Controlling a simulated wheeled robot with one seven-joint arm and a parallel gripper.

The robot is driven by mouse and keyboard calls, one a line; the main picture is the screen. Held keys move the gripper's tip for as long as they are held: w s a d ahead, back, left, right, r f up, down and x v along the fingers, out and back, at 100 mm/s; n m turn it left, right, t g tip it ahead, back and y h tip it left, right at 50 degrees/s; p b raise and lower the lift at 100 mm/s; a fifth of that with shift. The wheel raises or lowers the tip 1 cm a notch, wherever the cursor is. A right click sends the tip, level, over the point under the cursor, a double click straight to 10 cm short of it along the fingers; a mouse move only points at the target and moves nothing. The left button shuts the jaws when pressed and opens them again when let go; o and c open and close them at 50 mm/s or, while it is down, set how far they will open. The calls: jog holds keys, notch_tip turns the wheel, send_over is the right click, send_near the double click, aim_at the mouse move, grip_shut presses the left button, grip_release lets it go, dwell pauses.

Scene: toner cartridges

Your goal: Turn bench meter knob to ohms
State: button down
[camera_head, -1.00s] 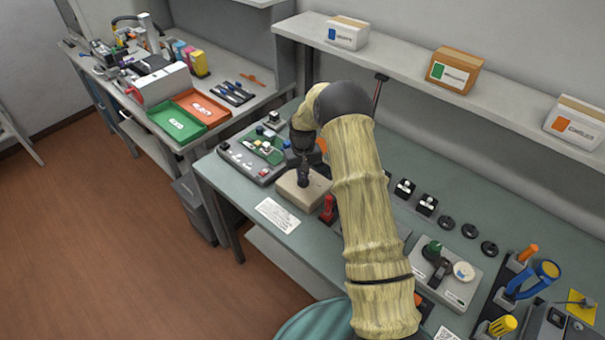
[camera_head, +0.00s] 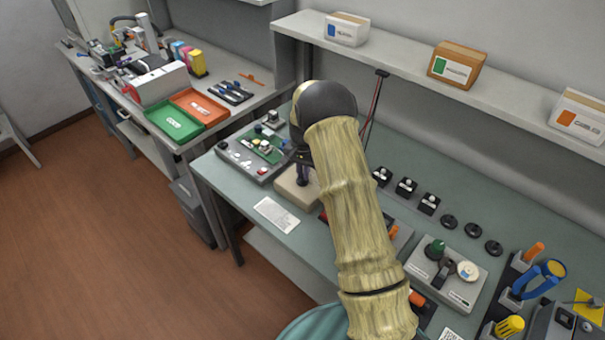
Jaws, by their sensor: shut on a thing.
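My gripper (camera_head: 303,160) is mostly hidden behind my own arm, above a beige block (camera_head: 287,196) on the green bench. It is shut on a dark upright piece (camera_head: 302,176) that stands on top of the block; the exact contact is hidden. I cannot tell for sure whether this piece is the meter's knob. No dial marks or ohms label can be read.
Left of the block is a grey panel with a green circuit board (camera_head: 262,150). A white card (camera_head: 276,215) lies in front. A shelf (camera_head: 420,75) with cartons runs behind.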

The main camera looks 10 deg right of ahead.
jog(key=m, duration=0.3)
jog(key=shift+m, duration=0.4)
jog(key=m, duration=0.4)
jog(key=shift+s+r+m, duration=0.1)
jog(key=shift+m, duration=0.2)
jog(key=m, duration=0.3)
jog(key=shift+m+p, duration=0.3)
jog(key=shift+p, duration=0.05)
jog(key=shift+s+m+p, duration=0.15)
jog(key=shift+m+p, duration=0.25)
jog(key=shift+m, duration=1.5)
jog(key=c, duration=1.5)
grip_release()
